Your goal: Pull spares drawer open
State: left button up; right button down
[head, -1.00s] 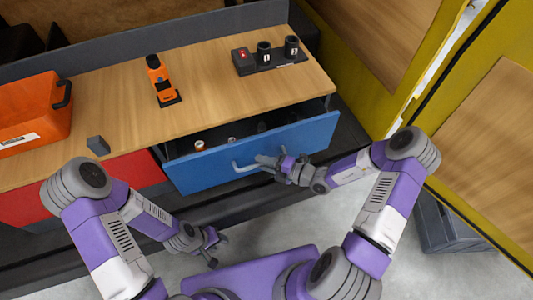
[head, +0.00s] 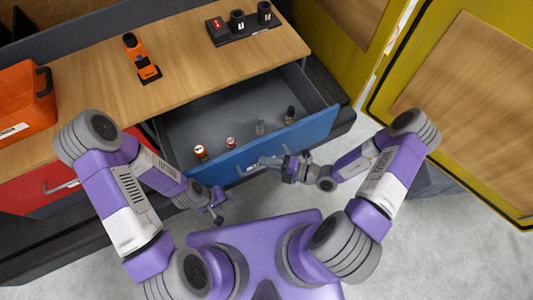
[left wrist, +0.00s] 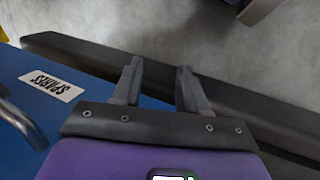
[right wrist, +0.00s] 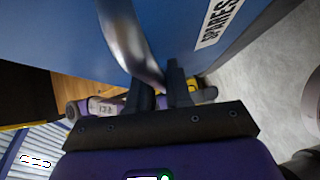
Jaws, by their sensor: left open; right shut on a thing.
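The blue spares drawer (head: 312,130) stands well out from the bench, its grey inside in view. Its "SPARES" label shows in the right wrist view (right wrist: 217,20) and the left wrist view (left wrist: 52,86). My right gripper (head: 270,163) is shut on the drawer's metal handle (right wrist: 124,38), which runs in between its fingers in the right wrist view. My left gripper (head: 220,208) is open and empty, in front of the drawer's left part and apart from it. Its spread fingers show in the left wrist view (left wrist: 158,88).
The bench top (head: 190,85) holds an orange tool (head: 141,58), a black holder (head: 243,28) and an orange case (head: 27,105). A yellow-framed panel (head: 455,110) stands right.

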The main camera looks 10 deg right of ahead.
jog(key=shift+s+d, duration=0.15)
jog(key=shift+s, duration=0.35)
jog(key=c, duration=1.2)
grip_release()
jog(key=shift+o, duration=0.2)
jog(key=v, duration=0.7)
jog(key=shift+d+p, duration=0.25)
jog(key=shift+p, duration=0.05)
jog(key=shift+s, duration=0.1)
